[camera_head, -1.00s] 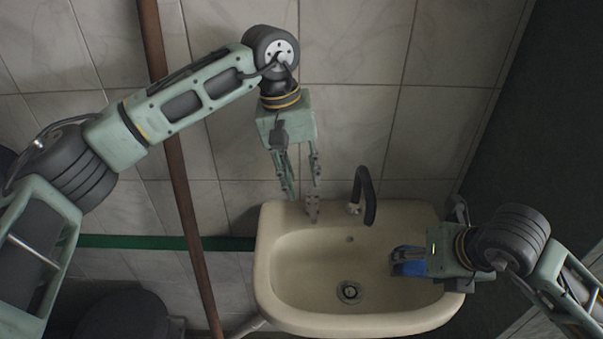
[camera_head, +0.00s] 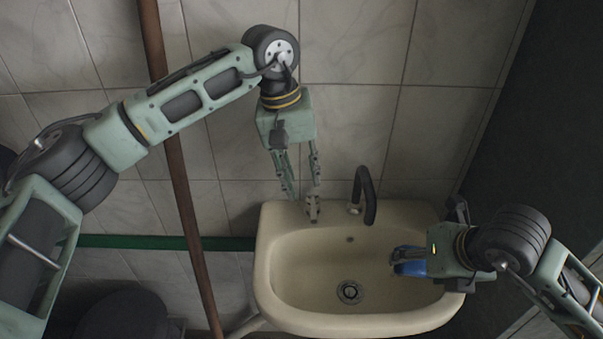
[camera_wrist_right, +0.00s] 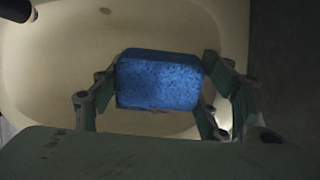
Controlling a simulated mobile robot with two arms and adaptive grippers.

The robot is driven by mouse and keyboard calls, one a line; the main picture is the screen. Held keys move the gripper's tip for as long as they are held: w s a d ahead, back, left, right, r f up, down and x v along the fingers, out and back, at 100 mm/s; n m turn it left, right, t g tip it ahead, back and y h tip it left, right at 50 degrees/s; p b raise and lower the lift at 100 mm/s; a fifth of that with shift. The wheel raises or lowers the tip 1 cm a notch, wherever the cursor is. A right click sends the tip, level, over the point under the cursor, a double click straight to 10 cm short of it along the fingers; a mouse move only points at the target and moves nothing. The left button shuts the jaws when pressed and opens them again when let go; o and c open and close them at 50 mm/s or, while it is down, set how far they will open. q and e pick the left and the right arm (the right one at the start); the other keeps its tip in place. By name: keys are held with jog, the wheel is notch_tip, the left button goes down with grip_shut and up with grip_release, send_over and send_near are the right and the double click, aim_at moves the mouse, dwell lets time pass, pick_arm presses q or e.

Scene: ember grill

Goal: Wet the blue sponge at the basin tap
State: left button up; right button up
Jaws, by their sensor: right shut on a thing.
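The blue sponge (camera_wrist_right: 158,80) is held between the two fingers of my right gripper (camera_wrist_right: 160,85), over the basin (camera_head: 275,290). In the head view the sponge (camera_head: 408,266) shows at the basin's right side, partly hidden by the gripper (camera_head: 410,258). The dark curved tap spout (camera_head: 367,195) rises at the basin's back, left of and behind the sponge. My left gripper (camera_head: 302,190) points down with its fingers apart, just above a small grey metal fitting (camera_head: 312,209) on the back rim; I cannot tell whether they touch. No water stream is discernible.
The basin's drain (camera_head: 349,292) is bare. A brown pipe (camera_head: 178,180) runs down the tiled wall left of the basin, and a green pipe (camera_head: 130,242) crosses low. A dark wall (camera_head: 540,130) stands at the right. The basin's middle is free.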

jog(key=s+d+r, duration=0.2)
jog(key=d+r, duration=0.2)
jog(key=shift+s+d, duration=0.2)
jog(key=shift+s, duration=0.05)
dwell(0.5)
dwell(1.1)
